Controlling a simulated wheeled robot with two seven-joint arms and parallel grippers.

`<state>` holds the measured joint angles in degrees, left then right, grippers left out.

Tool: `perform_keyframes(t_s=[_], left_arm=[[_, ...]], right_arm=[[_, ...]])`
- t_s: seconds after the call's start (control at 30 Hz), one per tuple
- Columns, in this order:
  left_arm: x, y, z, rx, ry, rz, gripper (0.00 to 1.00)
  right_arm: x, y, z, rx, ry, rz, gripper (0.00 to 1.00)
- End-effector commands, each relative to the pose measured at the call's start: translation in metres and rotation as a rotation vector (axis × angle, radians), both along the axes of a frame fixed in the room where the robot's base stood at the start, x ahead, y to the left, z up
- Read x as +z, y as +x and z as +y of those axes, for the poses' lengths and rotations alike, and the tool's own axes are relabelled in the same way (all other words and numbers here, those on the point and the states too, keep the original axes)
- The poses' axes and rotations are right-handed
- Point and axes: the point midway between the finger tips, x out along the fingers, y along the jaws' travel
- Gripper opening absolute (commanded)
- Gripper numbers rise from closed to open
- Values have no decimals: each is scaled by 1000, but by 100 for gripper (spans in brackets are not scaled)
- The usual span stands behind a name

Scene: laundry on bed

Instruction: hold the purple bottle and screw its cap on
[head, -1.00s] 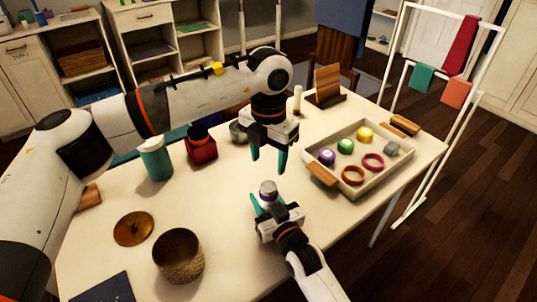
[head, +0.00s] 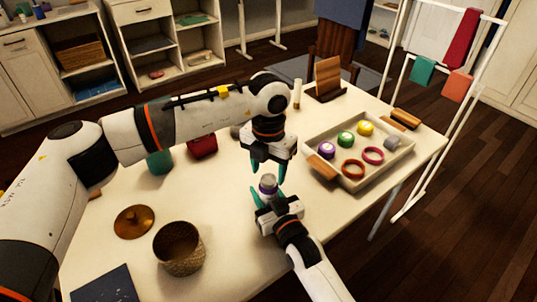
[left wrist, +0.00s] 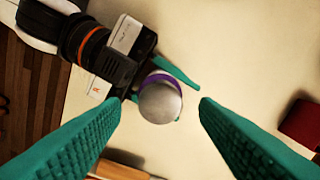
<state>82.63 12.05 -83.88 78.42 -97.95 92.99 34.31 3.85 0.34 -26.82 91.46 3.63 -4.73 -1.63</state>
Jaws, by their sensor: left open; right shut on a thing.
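The purple bottle (head: 268,184) stands upright in my right gripper (head: 268,193), whose green fingers are shut around it. Its round grey top, taken to be the cap (left wrist: 160,103), faces the left wrist camera, with a purple band (left wrist: 166,77) showing beside it. I cannot tell whether the cap is seated. Most of the bottle's body is hidden by the right gripper. My left gripper (head: 267,168) is open and empty, pointing down just above the bottle. In the left wrist view, the grey top appears between the green fingertips, closer to the left one.
A tray (head: 316,184) at the right holds several round items, rings and a grey block. A woven pot (head: 178,248) and a brown lid (head: 134,222) lie at the left. A red box (head: 203,147) and a teal cup (head: 160,162) stand behind, partly covered by my left arm.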

Motion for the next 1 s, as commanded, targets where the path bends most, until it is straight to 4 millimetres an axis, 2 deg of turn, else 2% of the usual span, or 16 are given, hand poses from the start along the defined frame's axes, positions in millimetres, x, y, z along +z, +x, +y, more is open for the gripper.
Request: perform_keyframes(t_s=[0.03,0.2,0.5,0.57,0.8,1.0], left_arm=[[-7,0,0,1,2,3,55],[-19,0,0,1,0,0,55],[-21,0,0,0,0,0,55],[-21,0,0,0,0,0,49],[-21,0,0,0,1,-1,10],[-21,0,0,-36,0,-1,9]], right_arm=[[0,0,0,0,0,1,0],[0,0,0,0,0,1,0],[0,0,0,0,0,1,0],[0,0,0,0,0,1,0],[0,0,0,0,0,1,0],[0,0,0,0,0,1,0]])
